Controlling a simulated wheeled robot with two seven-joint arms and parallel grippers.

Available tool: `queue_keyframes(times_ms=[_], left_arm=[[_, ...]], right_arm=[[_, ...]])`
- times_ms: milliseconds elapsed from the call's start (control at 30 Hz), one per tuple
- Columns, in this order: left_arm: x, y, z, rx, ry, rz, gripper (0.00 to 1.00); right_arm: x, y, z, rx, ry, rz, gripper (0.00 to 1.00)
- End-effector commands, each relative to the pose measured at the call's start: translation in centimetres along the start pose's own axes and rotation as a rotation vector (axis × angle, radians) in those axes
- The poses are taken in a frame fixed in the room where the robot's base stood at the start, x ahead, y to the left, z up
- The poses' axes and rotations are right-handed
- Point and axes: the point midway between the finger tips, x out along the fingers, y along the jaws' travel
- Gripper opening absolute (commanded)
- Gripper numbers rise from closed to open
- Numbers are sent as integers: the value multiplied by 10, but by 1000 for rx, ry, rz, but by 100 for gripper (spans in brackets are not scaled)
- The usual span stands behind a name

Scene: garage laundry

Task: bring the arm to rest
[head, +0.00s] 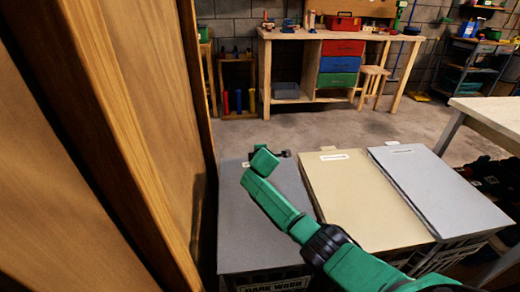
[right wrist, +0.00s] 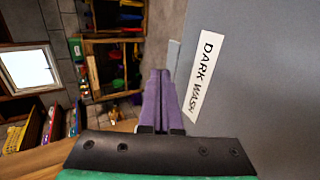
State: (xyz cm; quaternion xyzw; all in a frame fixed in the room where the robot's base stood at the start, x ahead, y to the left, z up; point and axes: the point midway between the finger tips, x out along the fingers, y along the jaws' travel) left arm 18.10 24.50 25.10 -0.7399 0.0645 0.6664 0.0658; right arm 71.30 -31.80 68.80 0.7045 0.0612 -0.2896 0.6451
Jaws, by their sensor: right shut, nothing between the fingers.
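My green right arm reaches in from the bottom right of the head view, over the hampers. Its small dark right gripper (head: 284,153) is at the far edge of the dark grey hamper lid (head: 262,220). In the right wrist view its purple fingers (right wrist: 163,85) are together, with nothing between them. They are beside the white "DARK WASH" label (right wrist: 204,70) on the grey lid (right wrist: 265,75); I cannot tell whether they touch it. My left gripper is out of view.
A beige lid (head: 355,195) and a light grey lid (head: 440,185) lie flat beside the dark one. A tall wooden panel (head: 140,130) stands close on the left. A table (head: 495,115) is at right. Open floor lies before the workbench (head: 300,37).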

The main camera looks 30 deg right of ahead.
Motion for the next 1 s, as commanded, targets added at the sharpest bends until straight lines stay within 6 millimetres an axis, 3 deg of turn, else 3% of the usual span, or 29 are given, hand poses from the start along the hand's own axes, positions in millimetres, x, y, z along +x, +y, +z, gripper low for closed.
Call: queue_keyframes(times_ms=[233, 400, 733, 1000], left_arm=[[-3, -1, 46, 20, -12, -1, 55], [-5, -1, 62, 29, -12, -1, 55], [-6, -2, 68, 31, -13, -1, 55], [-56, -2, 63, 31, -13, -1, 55]], right_arm=[[-42, 2, 0, 0, 1, -1, 0], [-65, 1, 1, -1, -1, -1, 0], [-75, 2, 0, 0, -1, 0, 0], [-100, 46, 0, 0, 0, 0, 0]])
